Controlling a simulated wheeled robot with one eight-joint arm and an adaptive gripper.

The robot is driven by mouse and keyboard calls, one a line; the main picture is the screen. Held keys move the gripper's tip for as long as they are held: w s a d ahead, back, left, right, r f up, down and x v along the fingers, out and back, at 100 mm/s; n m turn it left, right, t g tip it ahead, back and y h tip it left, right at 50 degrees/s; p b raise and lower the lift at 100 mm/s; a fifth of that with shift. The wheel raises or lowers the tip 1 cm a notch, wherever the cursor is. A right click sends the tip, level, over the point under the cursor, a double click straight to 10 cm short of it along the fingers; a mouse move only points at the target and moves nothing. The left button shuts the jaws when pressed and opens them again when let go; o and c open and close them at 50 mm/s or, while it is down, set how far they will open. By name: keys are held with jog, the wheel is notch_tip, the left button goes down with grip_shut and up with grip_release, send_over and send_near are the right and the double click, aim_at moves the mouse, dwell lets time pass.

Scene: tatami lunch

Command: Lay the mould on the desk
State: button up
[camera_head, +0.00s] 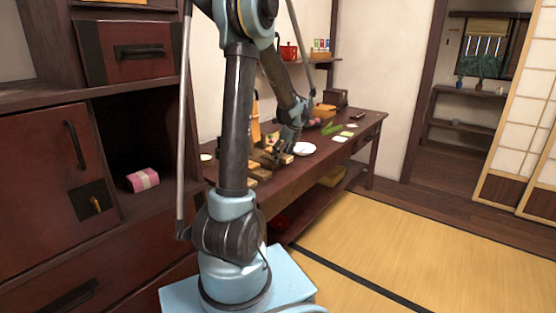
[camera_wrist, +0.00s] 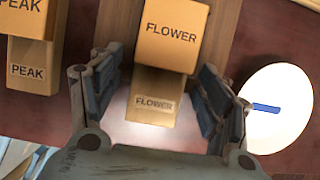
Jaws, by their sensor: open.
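In the wrist view, a tan block marked FLOWER (camera_wrist: 172,35) lies at the top centre on a brown wooden strip. A smaller tan piece with a FLOWER label (camera_wrist: 153,103) sits just below it, between my fingers. Tan PEAK pieces (camera_wrist: 30,70) are at the left. I cannot tell which of these is the mould. My gripper (camera_wrist: 158,92) is open, with one finger on each side of the smaller FLOWER piece; contact is not clear. In the head view, my gripper (camera_head: 281,151) is low over the long dark red desk (camera_head: 372,121), largely hidden among small wooden pieces.
A white round plate (camera_head: 304,149) is right of my gripper; in the wrist view this plate (camera_wrist: 275,125) has a blue stick on it. Green items (camera_head: 332,128) and small cards lie farther along the desk. A red cabinet (camera_head: 45,155) stands at left. Tatami floor at right is clear.

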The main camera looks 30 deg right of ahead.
jog(key=shift+f, duration=0.1)
jog(key=shift+s, duration=0.15)
jog(key=c, duration=1.5)
jog(key=shift+c, duration=0.4)
jog(key=shift+r, duration=0.2)
